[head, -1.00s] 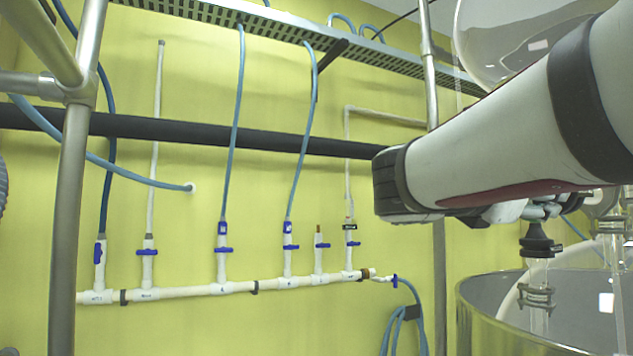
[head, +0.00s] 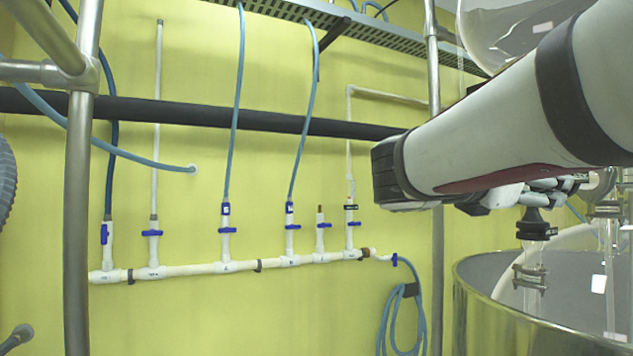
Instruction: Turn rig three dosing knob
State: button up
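My arm comes in from the upper right in the head view, and its white and black links hide much of what lies behind. Part of my gripper (head: 552,187) shows below the arm as grey linkage. Its fingertips are not clear, so I cannot tell whether it is open or shut. A black knob-like fitting (head: 535,226) sits just below it, on top of a glass tube with a metal clamp. I cannot tell whether they touch. No label shows which rig this is, so I cannot confirm it is the rig three dosing knob.
A large shiny metal-rimmed vessel (head: 475,290) stands at the lower right, below clear glassware (head: 505,35). Steel posts (head: 77,230) frame the view. A white pipe manifold (head: 190,269) with blue valves and hoses runs along the yellow wall.

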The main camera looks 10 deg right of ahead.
jog(key=v, duration=1.2)
jog(key=shift+r, duration=0.1)
dwell(6.7)
